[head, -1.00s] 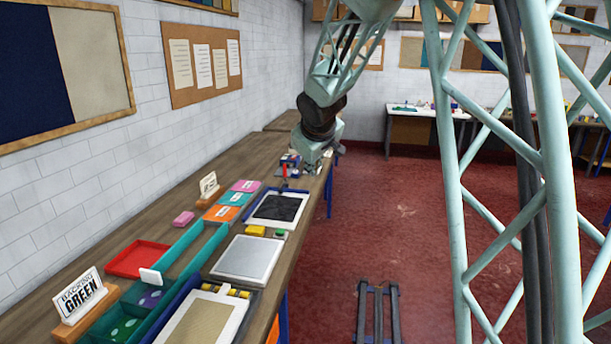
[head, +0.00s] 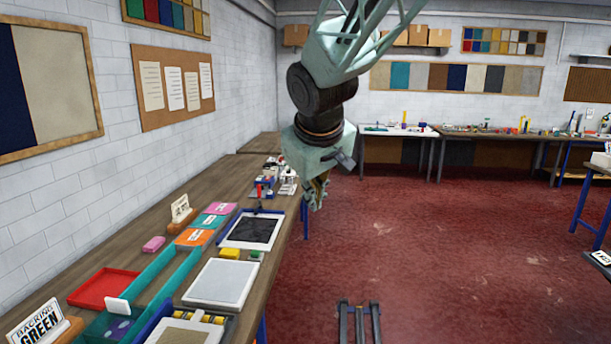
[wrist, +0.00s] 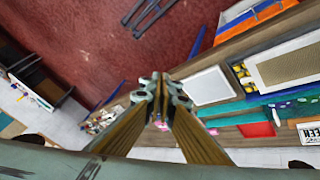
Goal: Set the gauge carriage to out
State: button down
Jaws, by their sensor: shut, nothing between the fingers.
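My gripper (head: 318,194) hangs from the arm at the long bench's right edge, in front of the red floor in the head view. In the wrist view its two yellowish fingers meet at the tips (wrist: 160,82), shut and empty. I cannot pick out the gauge carriage for certain in either view. A group of small white and dark fittings (head: 284,171) stands on the far part of the bench, left of my gripper, too small to read. A part with a red upright (head: 261,190) stands just nearer.
The long wooden bench (head: 222,184) runs along the left wall. It carries a white-framed dark panel (head: 252,230), a pale panel (head: 220,283), a red tray (head: 104,288) and a teal tray (head: 172,283). The red floor (head: 420,260) right of the bench is largely open.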

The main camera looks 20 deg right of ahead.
jog(key=s+a+f+m+b, duration=0.1)
jog(key=s+a+f, duration=0.1)
jog(key=s, duration=1.1)
jog(key=s+a+f+m+g+y+b, duration=0.1)
jog(key=s+a+f, duration=0.1)
jog(key=s, duration=1.1)
jog(key=s+a+f+m+g+y+b, duration=0.1)
jog(key=s+a+f+b, duration=0.1)
jog(key=s, duration=1.1)
jog(key=shift+s+a, duration=0.15)
jog(key=shift+a, duration=0.5)
